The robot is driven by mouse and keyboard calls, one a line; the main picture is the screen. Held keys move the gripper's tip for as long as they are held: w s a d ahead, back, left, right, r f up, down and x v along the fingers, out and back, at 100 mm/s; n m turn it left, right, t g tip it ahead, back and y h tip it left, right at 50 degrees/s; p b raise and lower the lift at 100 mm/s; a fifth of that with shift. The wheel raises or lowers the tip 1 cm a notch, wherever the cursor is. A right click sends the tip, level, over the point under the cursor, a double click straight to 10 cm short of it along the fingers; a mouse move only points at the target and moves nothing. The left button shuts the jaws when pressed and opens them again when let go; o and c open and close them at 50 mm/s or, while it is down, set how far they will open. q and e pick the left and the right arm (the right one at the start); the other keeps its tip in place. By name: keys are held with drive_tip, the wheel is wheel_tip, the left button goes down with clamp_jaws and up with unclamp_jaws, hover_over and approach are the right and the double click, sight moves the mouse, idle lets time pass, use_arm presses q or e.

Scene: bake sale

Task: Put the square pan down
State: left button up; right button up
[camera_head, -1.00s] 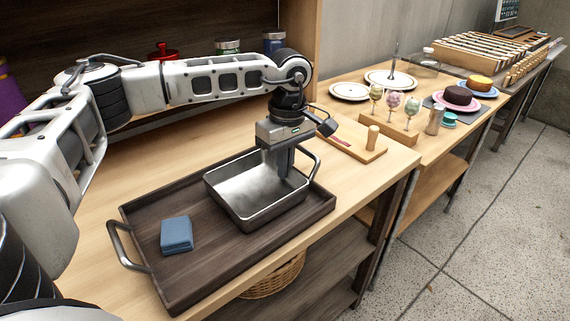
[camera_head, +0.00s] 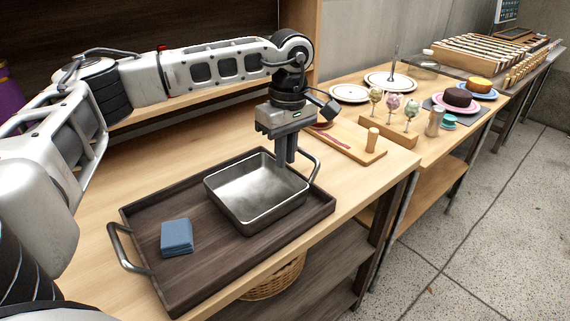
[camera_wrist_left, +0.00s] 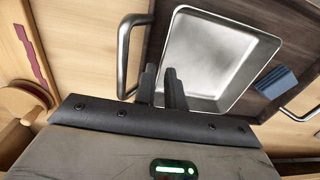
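The square metal pan (camera_head: 250,190) is empty and sits level in the right part of the dark wooden tray (camera_head: 190,275). It also shows in the left wrist view (camera_wrist_left: 215,60). My left gripper (camera_head: 285,164) points down at the pan's far right rim. Its two fingers (camera_wrist_left: 161,70) stand slightly apart with a narrow gap and nothing visible between them. In the left wrist view the fingertips overlap the pan's edge; I cannot tell whether they touch it. My right gripper is not in view.
A folded blue cloth (camera_head: 177,237) lies in the tray left of the pan. The tray has metal handles (camera_head: 120,248) at both ends. A board with a wooden knob (camera_head: 373,136) lies beyond the tray. Cake pops in a stand (camera_head: 388,130) and cakes stand further right.

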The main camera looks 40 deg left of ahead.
use_arm(q)
wheel_tip(320, 180, up, 8)
drive_tip(key=shift+w+r, duration=0.2)
drive_tip(key=shift+d+p, duration=0.1)
drive_tip(key=shift+p, duration=0.2)
